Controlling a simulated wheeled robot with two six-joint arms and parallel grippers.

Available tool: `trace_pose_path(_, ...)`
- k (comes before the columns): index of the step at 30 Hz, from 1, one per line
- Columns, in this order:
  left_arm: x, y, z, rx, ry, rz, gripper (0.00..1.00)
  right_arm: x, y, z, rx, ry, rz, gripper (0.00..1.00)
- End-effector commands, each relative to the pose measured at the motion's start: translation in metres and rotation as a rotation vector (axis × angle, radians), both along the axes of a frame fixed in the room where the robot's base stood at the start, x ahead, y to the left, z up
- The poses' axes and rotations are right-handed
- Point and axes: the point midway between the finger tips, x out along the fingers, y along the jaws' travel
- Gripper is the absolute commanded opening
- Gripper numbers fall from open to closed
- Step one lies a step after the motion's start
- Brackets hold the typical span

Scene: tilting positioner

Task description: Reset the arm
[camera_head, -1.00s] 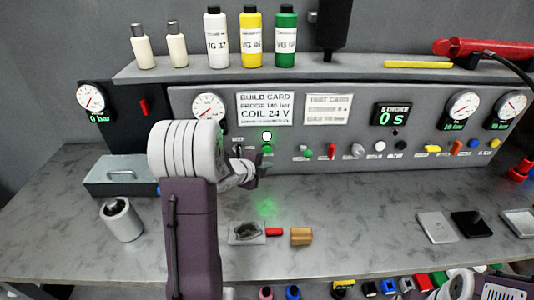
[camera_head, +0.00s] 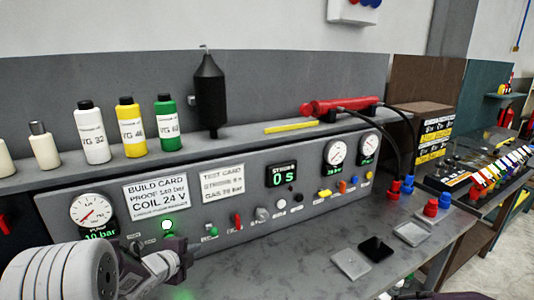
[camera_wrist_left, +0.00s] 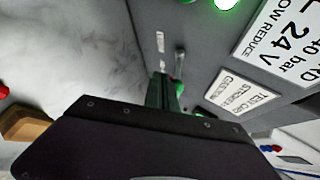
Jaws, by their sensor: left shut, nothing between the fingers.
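My left arm comes in at the lower left of the head view, with its gripper (camera_head: 176,250) shut and empty just in front of the grey control panel (camera_head: 300,212). The gripper is close below a lit green lamp (camera_head: 167,224). In the left wrist view the shut fingers (camera_wrist_left: 163,92) point at the panel, beside a small metal toggle lever (camera_wrist_left: 180,58) and a green part (camera_wrist_left: 177,86). Whether the fingers touch either cannot be told. My right gripper is not in view.
The panel carries gauges (camera_head: 91,210), a build card (camera_head: 157,193), a display reading 0 s (camera_head: 283,175) and several knobs. Bottles (camera_head: 92,132) stand on the shelf above. Flat plates (camera_head: 351,263) lie on the bench at right. Another bench (camera_head: 500,165) stands farther right.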

Motion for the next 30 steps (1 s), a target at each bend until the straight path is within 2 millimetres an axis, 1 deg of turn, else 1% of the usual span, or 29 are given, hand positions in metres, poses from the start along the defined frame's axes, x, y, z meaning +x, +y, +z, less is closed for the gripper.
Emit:
trace_pose_path(1,-0.002,-0.035,0.013,-0.016,-0.008,-0.027,0.00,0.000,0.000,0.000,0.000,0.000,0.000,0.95)
trace_pose_path(2,-0.008,-0.051,0.014,-0.047,0.017,0.001,0.00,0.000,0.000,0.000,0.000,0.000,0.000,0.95)
trace_pose_path(3,-0.022,-0.064,0.010,-0.114,0.082,0.080,0.00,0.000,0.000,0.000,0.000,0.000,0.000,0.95)
trace_pose_path(5,-0.050,-0.071,-0.008,-0.241,0.211,0.248,0.00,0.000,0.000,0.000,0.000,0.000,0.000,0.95)
trace_pose_path(6,-0.071,-0.073,-0.021,-0.324,0.300,0.371,0.00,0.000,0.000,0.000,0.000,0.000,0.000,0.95)
trace_pose_path(8,-0.105,-0.074,-0.041,-0.437,0.427,0.553,0.00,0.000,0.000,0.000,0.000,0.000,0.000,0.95)
trace_pose_path(9,-0.127,-0.074,-0.053,-0.503,0.503,0.673,0.00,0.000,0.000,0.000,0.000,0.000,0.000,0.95)
trace_pose_path(11,-0.161,-0.073,-0.069,-0.590,0.610,0.853,0.00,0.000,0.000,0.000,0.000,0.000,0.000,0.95)
trace_pose_path(12,-0.181,-0.072,-0.078,-0.642,0.672,0.973,0.00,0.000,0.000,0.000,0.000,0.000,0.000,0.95)
trace_pose_path(15,-0.226,-0.076,-0.094,-0.736,0.805,1.236,0.00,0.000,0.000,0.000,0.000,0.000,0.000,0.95)
trace_pose_path(16,-0.235,-0.077,-0.097,-0.757,0.833,1.303,0.00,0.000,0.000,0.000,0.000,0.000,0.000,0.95)
trace_pose_path(18,-0.250,-0.079,-0.098,-0.787,0.870,1.410,0.00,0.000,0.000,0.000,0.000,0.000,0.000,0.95)
trace_pose_path(19,-0.251,-0.079,-0.099,-0.794,0.872,1.431,0.00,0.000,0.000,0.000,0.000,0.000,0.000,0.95)
trace_pose_path(30,-0.251,-0.079,-0.099,-0.804,0.867,1.448,0.00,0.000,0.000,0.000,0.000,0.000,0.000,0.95)
